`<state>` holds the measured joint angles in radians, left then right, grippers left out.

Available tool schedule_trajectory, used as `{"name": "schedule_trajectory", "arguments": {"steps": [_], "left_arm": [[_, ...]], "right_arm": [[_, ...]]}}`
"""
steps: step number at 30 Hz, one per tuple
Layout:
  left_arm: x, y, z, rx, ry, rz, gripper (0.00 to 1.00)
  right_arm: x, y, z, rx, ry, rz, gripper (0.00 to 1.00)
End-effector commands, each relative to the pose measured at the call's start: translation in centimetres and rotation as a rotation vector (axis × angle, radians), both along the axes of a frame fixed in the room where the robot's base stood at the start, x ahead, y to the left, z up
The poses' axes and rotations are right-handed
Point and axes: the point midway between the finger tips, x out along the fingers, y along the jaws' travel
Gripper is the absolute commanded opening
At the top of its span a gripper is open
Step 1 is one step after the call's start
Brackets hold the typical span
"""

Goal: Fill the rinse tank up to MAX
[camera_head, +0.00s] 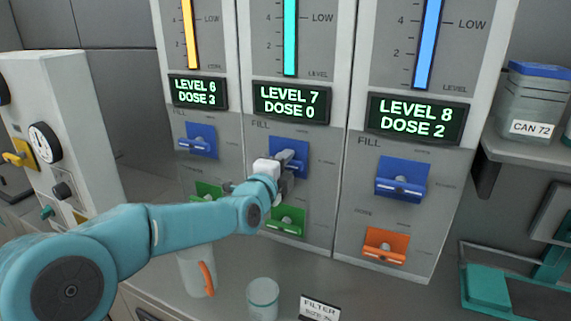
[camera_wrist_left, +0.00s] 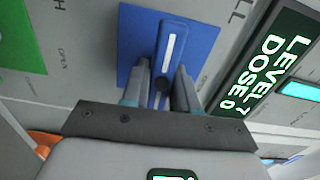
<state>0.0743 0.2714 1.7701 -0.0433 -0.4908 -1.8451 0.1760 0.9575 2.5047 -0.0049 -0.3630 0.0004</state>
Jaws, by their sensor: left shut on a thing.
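Three tank panels stand side by side, each with a level gauge and a display. The middle display (camera_head: 291,102) reads LEVEL 7, DOSE 0, and its gauge bar (camera_head: 290,38) is teal. My left gripper (camera_head: 288,163) is at the blue FILL lever (camera_head: 290,145) under that display. In the left wrist view its fingers (camera_wrist_left: 161,88) are shut on the blue lever (camera_wrist_left: 173,48), one on each side. No rinse label or MAX mark is visible; the gauge tops are cut off. My right gripper is not in view.
The left display (camera_head: 197,93) reads LEVEL 6, DOSE 3; the right one (camera_head: 420,117) reads LEVEL 8, DOSE 2. A green lever (camera_head: 287,221) sits below my gripper. A jug (camera_head: 195,272) and a cup (camera_head: 262,297) stand on the counter beneath.

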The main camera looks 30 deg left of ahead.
Motion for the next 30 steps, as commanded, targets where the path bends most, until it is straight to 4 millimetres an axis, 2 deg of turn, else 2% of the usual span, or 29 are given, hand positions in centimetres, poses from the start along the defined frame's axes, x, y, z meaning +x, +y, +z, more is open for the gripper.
{"name": "schedule_trajectory", "arguments": {"steps": [2,3,4,5,13,17,20,30], "left_arm": [[0.0,0.0,0.0,0.0,0.0,0.0,0.0],[0.0,0.0,0.0,-0.001,0.0,0.0,0.35],[0.0,0.0,0.0,-0.001,0.0,0.0,0.45],[0.0,0.0,0.0,-0.001,0.0,0.0,0.49],[-0.1,0.0,0.0,-0.001,0.0,0.0,0.49],[-1.1,0.0,0.0,-0.001,-0.001,0.0,0.49],[-3.0,-0.1,-0.1,-0.001,-0.002,0.0,0.49],[-12.0,-0.7,0.0,-0.001,-0.003,0.0,0.49]], "right_arm": [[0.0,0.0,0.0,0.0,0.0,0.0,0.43],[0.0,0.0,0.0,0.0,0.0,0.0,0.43],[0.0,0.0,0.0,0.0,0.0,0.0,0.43],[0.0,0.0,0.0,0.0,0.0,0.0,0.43],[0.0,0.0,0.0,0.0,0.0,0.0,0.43],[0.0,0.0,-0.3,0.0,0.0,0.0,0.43],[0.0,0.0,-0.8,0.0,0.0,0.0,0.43],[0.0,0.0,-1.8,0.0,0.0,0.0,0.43]]}}
